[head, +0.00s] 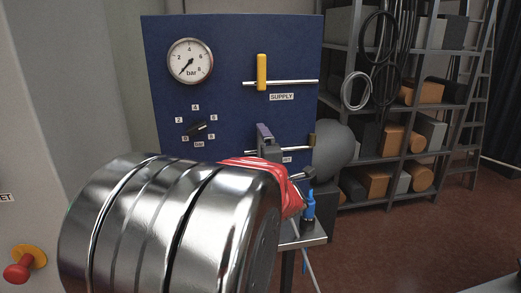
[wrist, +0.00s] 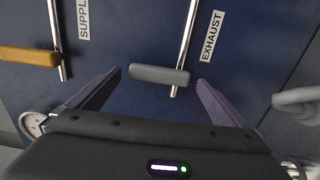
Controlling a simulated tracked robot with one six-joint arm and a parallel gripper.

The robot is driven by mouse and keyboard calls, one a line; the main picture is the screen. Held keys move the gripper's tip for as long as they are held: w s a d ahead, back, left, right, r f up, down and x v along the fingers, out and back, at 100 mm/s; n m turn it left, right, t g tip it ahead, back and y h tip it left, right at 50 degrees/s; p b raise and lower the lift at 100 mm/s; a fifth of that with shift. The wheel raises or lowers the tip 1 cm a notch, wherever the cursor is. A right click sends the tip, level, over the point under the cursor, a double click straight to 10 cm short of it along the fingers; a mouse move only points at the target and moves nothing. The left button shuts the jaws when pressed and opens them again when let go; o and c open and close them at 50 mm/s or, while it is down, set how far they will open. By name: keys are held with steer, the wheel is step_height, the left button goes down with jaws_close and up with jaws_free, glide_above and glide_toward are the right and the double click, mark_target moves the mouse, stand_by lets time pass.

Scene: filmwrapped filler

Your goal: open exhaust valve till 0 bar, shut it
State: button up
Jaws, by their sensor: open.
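The exhaust valve's grey handle (wrist: 160,76) lies crosswise to its steel pipe, beside the EXHAUST label (wrist: 212,36) in the wrist view. My gripper (wrist: 157,80) is open, with one finger on either side of that handle and no visible grip on it.
The yellow supply handle (head: 262,72) stands crosswise to its pipe above the exhaust valve. A black selector knob (head: 197,128) sits below the gauge on the blue panel (head: 225,60). A red button (head: 18,272) is at lower left. Shelving (head: 408,100) stands at right.

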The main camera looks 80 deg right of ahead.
steer(key=v, duration=1.2)
steer(key=shift+w+f, duration=0.1)
steer(key=shift+w, duration=0.05)
stand_by(0.3)
